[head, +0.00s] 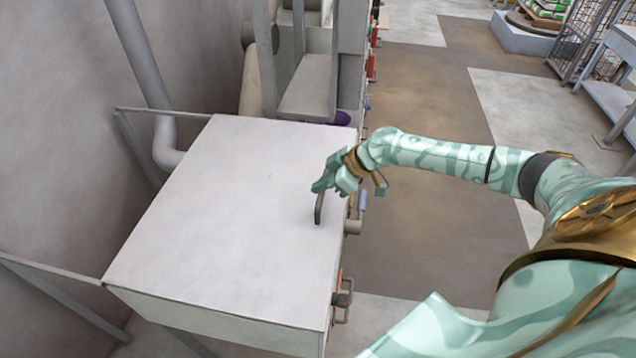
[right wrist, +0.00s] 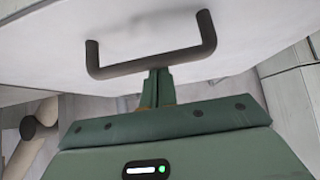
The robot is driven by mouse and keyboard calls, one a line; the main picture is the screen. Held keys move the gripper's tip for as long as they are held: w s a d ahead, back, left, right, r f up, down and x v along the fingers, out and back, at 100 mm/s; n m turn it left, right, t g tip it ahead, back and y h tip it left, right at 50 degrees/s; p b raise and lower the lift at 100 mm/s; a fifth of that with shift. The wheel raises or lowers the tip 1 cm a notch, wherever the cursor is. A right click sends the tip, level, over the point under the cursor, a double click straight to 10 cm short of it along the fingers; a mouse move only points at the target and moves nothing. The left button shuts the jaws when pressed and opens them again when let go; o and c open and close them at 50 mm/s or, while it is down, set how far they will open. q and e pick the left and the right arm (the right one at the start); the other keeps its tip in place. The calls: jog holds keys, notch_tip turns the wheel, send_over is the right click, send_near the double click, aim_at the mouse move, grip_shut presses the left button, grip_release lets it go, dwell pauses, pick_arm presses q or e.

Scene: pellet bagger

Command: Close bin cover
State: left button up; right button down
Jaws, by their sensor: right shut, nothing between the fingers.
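The bin cover (head: 225,210) is a large, pale, flat panel on top of the box-shaped bin (head: 220,322) in the head view. It looks level on the bin; I cannot tell whether a thin gap remains at its edge. A dark U-shaped handle (head: 318,208) sits near the cover's right edge; the handle (right wrist: 150,64) also crosses the right wrist view. My right gripper (head: 322,186) is shut and empty. In the right wrist view its fingertips (right wrist: 160,72) are at the handle's bar; whether they touch it is unclear. My left gripper is out of view.
A grey wall with a pipe (head: 143,65) stands to the left. Grey machinery (head: 310,90) rises behind the bin. Small fittings, including a latch (head: 343,298), stick out on the bin's right side. The brown floor (head: 430,230) to the right is open.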

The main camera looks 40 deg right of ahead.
jog(key=shift+s+d+f, duration=0.15)
jog(key=shift+d+f, duration=0.05)
jog(key=shift+s+d+r, duration=0.25)
jog(key=shift+r, duration=0.1)
jog(key=p+v, duration=0.2)
jog(key=v, duration=1.3)
jog(key=shift+r, duration=0.25)
jog(key=shift+a, duration=0.1)
